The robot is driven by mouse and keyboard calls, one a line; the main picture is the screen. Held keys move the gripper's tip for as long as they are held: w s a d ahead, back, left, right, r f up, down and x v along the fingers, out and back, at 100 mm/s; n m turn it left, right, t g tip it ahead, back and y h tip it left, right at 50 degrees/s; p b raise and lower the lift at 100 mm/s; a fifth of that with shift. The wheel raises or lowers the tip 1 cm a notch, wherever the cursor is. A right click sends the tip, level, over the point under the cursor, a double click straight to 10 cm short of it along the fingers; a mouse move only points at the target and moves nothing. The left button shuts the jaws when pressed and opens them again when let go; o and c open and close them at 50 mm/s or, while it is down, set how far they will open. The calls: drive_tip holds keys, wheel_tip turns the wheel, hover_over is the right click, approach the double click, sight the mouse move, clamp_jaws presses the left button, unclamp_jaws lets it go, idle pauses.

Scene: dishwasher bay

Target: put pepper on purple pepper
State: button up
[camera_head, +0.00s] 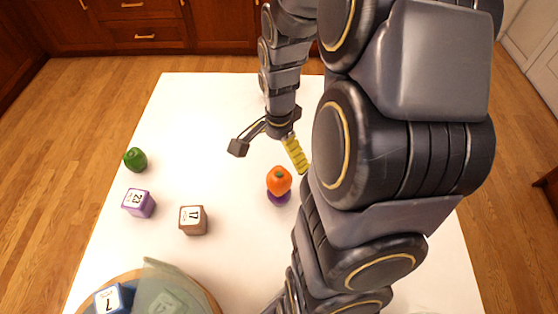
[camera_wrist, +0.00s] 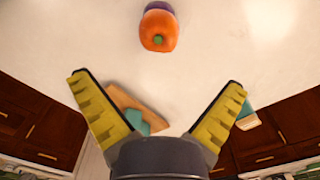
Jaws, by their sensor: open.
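An orange pepper (camera_head: 279,181) appears to rest on top of a purple pepper (camera_head: 279,199), right of the table's middle in the head view. Both also show at the top of the wrist view, the orange pepper (camera_wrist: 159,32) with its green stem toward me and the purple pepper (camera_wrist: 159,6) partly hidden behind it. A green pepper (camera_head: 135,160) stands alone near the left table edge. My gripper (camera_head: 267,151) is open and empty, apart from the stacked peppers and beyond them in the head view. Its yellow-padded fingers (camera_wrist: 158,82) are spread wide in the wrist view.
A purple cube (camera_head: 138,203) and a brown cube (camera_head: 193,220) sit on the white table (camera_head: 190,110), left of the stack. A round wooden board (camera_head: 205,294) at the front left bears a blue cube (camera_head: 113,299) and a translucent greenish object. My arm covers much of the right side.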

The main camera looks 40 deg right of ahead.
drive_tip(key=s+a+r+n+g, duration=0.1)
drive_tip(key=s+a+r+n, duration=0.4)
drive_tip(key=a+n, duration=0.3)
drive_tip(key=s+a+r+n, duration=0.6)
drive_tip(key=s+a+n, duration=0.2)
drive_tip(key=n, duration=0.2)
drive_tip(key=shift+s+a+g, duration=0.15)
drive_tip(key=shift+g, duration=0.25)
